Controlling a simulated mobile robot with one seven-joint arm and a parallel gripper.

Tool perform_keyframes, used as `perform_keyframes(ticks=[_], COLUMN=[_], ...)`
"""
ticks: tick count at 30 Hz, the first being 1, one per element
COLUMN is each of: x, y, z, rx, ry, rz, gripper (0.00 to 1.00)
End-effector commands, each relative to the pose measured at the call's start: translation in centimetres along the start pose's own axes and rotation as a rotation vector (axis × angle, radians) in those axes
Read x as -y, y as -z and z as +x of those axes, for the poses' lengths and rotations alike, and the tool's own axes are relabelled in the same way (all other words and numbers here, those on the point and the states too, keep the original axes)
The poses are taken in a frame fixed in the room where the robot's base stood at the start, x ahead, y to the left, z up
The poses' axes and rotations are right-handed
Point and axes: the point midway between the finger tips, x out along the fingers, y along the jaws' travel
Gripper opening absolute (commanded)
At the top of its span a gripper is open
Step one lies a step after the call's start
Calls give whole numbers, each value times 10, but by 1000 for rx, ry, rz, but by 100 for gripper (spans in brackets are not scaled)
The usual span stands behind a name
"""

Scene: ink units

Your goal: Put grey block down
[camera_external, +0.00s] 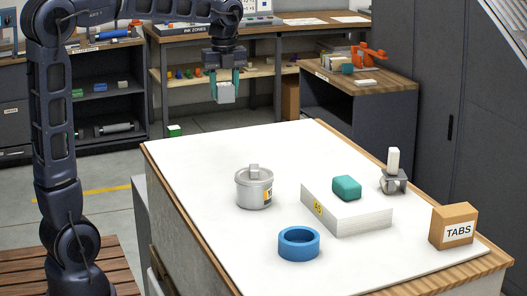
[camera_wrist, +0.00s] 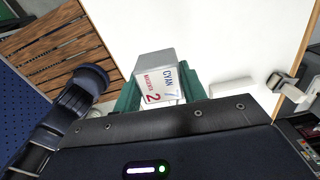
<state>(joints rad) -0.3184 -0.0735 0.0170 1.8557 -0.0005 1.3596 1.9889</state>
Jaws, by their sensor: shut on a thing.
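My gripper (camera_external: 225,84) has teal fingers closed on the sides of a light grey block (camera_external: 227,94). It holds the block in the air, with the table's far edge lower in the picture. In the wrist view the block (camera_wrist: 155,76) sits between the teal fingers and carries printed text reading "CYAN" and a red "2". The white-topped table (camera_external: 205,160) is below and apart from the block. Its white surface (camera_wrist: 215,45) also shows behind the block in the wrist view.
On the table are a lidded grey tin (camera_external: 254,190), a blue ring (camera_external: 299,244), a white slab (camera_external: 345,213) bearing a teal block (camera_external: 346,187), a small grey stand (camera_external: 393,184) with a white piece, and a TABS box (camera_external: 453,227). The table's far left area is clear.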

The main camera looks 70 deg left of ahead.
Motion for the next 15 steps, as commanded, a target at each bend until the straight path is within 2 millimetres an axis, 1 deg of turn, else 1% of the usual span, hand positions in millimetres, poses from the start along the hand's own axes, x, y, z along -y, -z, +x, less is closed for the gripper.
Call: perform_keyframes(ticks=[1, 3, 6, 9, 11, 13, 15], x=[-5, -11, -19, -24, -26, -28, -28], y=[19, 38, 58, 71, 76, 78, 79], z=[0, 0, 1, 3, 4, 8, 18], rx=[1, 1, 2, 2, 2, 2, 1], ry=[2, 2, 1, 0, 0, -1, -3], rz=[-8, -29, -54, -69, -77, -81, -83], gripper=[19, 19, 19, 19, 19, 19, 19])
